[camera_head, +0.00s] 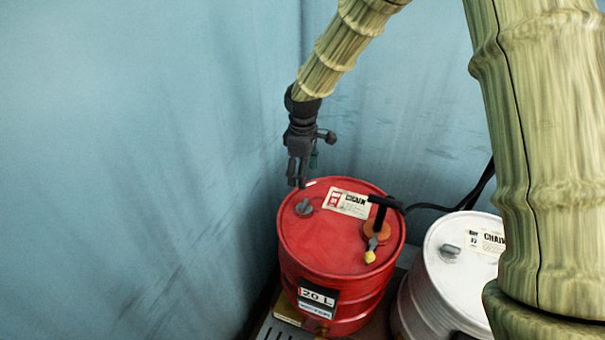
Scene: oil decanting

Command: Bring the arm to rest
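My gripper (298,172) is dark grey and points down at the end of my arm. It is above the back left of a red drum (330,242), near the dark cap (304,207) on the drum's lid. I cannot tell whether the fingers touch anything, and their gap is too small to judge.
A white drum (437,291) with a grey cap (450,252) stands to the right of the red drum. A black hose (481,186) runs behind them. Blue walls (130,150) close in on the left and behind. A dark slatted platform (275,329) shows under the drums.

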